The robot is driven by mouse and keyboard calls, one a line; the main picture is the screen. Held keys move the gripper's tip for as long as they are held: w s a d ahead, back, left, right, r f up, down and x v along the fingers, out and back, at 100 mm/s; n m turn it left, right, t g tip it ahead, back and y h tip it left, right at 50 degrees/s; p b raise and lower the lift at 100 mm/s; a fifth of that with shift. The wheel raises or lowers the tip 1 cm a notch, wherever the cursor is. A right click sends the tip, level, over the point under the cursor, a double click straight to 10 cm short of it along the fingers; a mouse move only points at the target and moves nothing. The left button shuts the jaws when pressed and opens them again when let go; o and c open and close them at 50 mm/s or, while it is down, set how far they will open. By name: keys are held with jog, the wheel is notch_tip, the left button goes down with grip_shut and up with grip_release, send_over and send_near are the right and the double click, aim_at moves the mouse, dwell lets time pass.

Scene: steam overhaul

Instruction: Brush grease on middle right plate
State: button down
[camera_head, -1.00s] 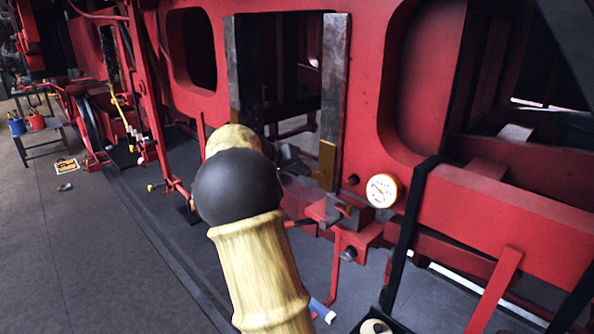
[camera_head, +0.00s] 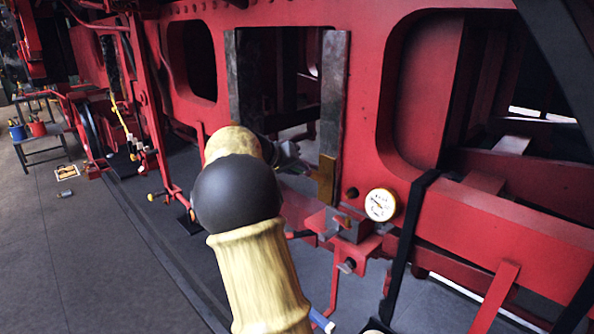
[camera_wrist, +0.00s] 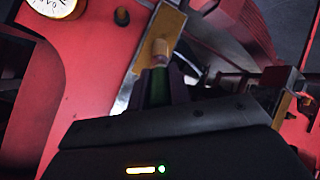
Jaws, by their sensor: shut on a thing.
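Two upright grey metal plates line an opening in the red frame in the head view, a left plate (camera_head: 247,80) and a right plate (camera_head: 333,85). A yellow-brown strip (camera_head: 326,180) covers the right plate's lower end. My gripper (camera_wrist: 162,78) is shut on a brush with a green handle (camera_wrist: 158,88) and a tan tip (camera_wrist: 160,48). In the wrist view the tip overlaps a yellow-brown strip on a metal plate (camera_wrist: 160,22); I cannot tell whether they touch. In the head view my arm hides most of the gripper and the brush.
A white round gauge (camera_head: 380,204) sits right of the plates, above a red bracket (camera_head: 350,240). A black strap (camera_head: 408,240) hangs beside it. A small table (camera_head: 40,143) with red and blue containers stands far left.

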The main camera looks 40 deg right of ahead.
jog(key=shift+r+p, duration=0.75)
jog(key=shift+r, duration=0.8)
jog(key=shift+d+r+p, duration=0.1)
jog(key=shift+r+p, duration=1.15)
jog(key=shift+r, duration=0.75)
jog(key=shift+f, duration=0.1)
notch_tip(320, 180, down, 2)
jog(key=b, duration=0.3)
jog(key=shift+s+f, duration=0.1)
jog(key=shift+f+b, duration=0.7)
jog(key=shift+f, duration=0.05)
